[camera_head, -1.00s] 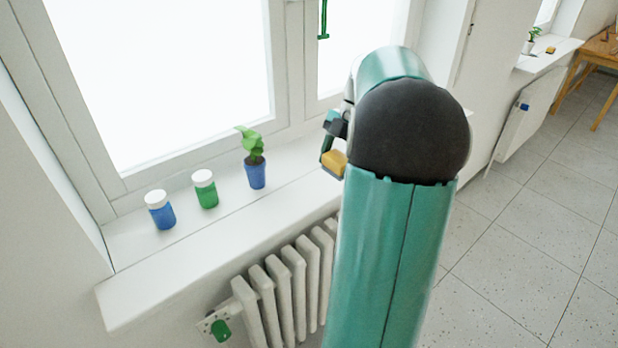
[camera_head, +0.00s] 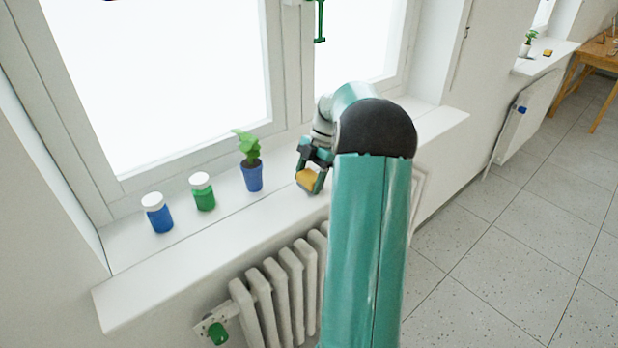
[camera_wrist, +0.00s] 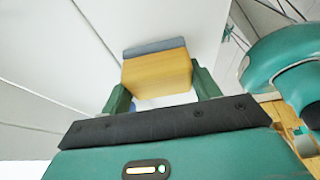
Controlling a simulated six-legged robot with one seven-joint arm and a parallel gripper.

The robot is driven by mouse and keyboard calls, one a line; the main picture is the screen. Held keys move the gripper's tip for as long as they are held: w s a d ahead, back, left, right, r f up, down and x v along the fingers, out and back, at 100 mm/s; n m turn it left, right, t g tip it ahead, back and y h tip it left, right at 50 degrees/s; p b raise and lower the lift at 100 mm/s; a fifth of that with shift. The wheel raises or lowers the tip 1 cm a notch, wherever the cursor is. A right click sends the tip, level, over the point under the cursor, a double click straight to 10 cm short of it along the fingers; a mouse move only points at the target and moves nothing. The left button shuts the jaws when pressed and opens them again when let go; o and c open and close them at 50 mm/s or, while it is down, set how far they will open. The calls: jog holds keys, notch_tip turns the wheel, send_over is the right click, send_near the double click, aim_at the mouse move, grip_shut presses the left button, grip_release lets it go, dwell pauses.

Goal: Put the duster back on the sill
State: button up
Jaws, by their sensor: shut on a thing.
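The duster (camera_head: 308,178) is a yellow block with a grey-blue layer. It also shows large in the wrist view (camera_wrist: 157,76), held between the two green fingers. My gripper (camera_head: 312,176) is shut on it, in front of the window over the near sill (camera_head: 225,226), to the right of the potted plant. Whether the duster touches the sill cannot be told from these views. My arm hides part of the sill to the right.
A blue jar (camera_head: 158,213), a green jar (camera_head: 203,192) and a plant in a blue pot (camera_head: 251,165) stand on the sill, left of my gripper. A radiator (camera_head: 270,305) is below. A second sill (camera_head: 540,57) holds another plant and a small yellow item.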

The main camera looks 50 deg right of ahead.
jog(key=o, duration=1)
jog(key=shift+w+f, duration=0.1)
jog(key=shift+f, duration=0.05)
jog(key=v, duration=1.2)
jog(key=a+r+m+h, duration=0.2)
jog(key=a+r+m, duration=0.2)
jog(key=a, duration=0.8)
jog(key=a+r+m+h, duration=0.2)
jog(key=a+r+m, duration=0.15)
jog(key=a, duration=0.95)
jog(key=s+a+f+m+t, duration=0.2)
jog(key=s+a+f+m, duration=0.1)
jog(key=s+a, duration=0.5)
jog(key=s+a+f+m+t, duration=0.2)
jog(key=s+a+m+t, duration=0.1)
jog(key=s+a+m, duration=0.3)
jog(key=s+a, duration=0.2)
jog(key=a, duration=0.1)
jog(key=shift+a+f+h, duration=0.2)
jog(key=shift+f+h, duration=0.1)
jog(key=shift+f, duration=0.05)
